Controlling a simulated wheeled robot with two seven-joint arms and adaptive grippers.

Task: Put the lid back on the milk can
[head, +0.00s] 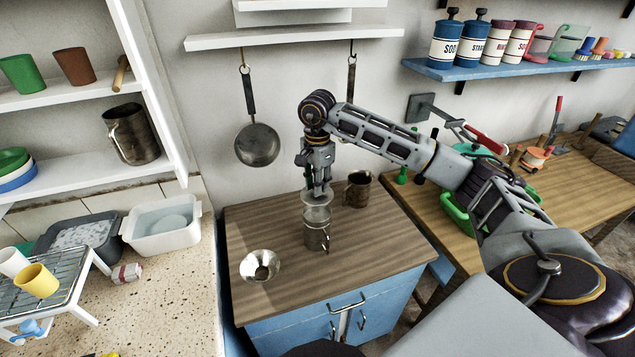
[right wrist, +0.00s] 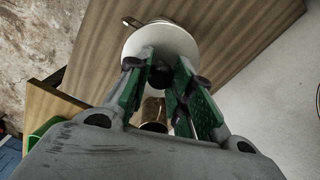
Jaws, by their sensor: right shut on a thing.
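The milk can (head: 317,238) is a small metal can with a side handle, upright on the wooden cabinet top. The pale round lid (head: 316,199) is directly over the can's mouth; I cannot tell whether it touches the rim. My right gripper (head: 318,190) points down and is shut on the lid's dark knob. In the right wrist view the fingers (right wrist: 163,85) close around the knob, and the white lid (right wrist: 165,38) hides most of the can below. My left gripper is not in view.
A metal mug (head: 358,189) stands behind and right of the can. A shiny metal bowl or funnel (head: 260,265) is at front left. A pan (head: 257,145) hangs on the wall behind. The cabinet top (head: 375,255) is clear at front right.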

